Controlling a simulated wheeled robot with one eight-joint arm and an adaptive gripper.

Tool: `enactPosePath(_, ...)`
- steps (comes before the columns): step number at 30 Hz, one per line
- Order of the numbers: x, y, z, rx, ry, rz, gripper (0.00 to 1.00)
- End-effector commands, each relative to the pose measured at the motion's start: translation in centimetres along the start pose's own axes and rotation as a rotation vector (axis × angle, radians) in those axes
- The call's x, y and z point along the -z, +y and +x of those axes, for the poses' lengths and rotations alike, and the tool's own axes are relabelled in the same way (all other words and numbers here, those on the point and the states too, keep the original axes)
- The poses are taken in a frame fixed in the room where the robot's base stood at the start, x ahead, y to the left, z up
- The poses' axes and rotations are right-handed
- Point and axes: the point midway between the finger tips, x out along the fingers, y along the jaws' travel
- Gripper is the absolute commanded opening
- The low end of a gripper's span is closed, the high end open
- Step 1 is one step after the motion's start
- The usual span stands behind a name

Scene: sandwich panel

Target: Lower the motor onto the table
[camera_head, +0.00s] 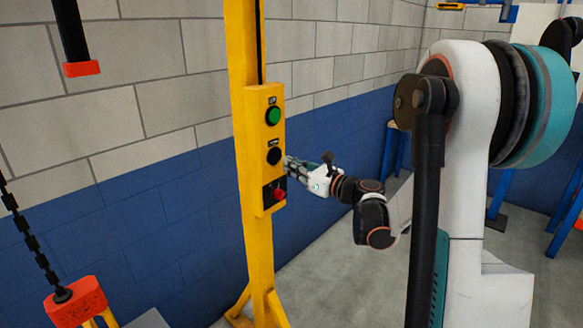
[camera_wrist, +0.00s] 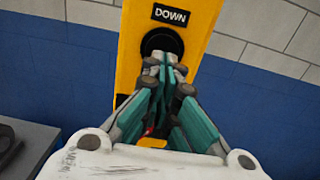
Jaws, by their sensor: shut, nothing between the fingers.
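A yellow control box (camera_head: 260,150) on a yellow post carries a green button (camera_head: 273,116) at the top. A black button (camera_head: 273,156) sits below it and a red knob (camera_head: 279,193) lower down. In the wrist view the black button (camera_wrist: 162,38) lies under a label reading DOWN (camera_wrist: 170,15). My gripper (camera_head: 288,165) is at the box beside the black button. In the wrist view its fingers (camera_wrist: 164,62) are closed together and overlap the button's lower part; contact cannot be told. No motor can be made out.
An orange block (camera_head: 75,303) hangs on a black chain (camera_head: 22,222) at lower left. A grey surface (camera_head: 148,319) shows at the bottom edge; a grey flat object (camera_wrist: 35,140) is at left in the wrist view. A blue-and-grey wall (camera_head: 150,215) stands behind the post.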

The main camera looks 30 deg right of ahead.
Motion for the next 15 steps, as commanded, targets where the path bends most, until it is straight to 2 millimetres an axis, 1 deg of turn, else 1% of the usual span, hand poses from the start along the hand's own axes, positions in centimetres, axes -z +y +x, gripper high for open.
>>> enactPosePath(1, -0.1, -0.1, -0.8, 0.003, 0.000, 0.000, 0.00)
enactPosePath(9, -0.2, -0.2, -5.6, 0.006, 0.000, 0.000, 0.00)
enactPosePath(12, -0.2, -0.2, -7.4, 0.005, 0.000, 0.000, 0.00)
enactPosePath(15, -0.1, -0.2, -8.7, 0.005, 0.000, 0.000, 0.00)
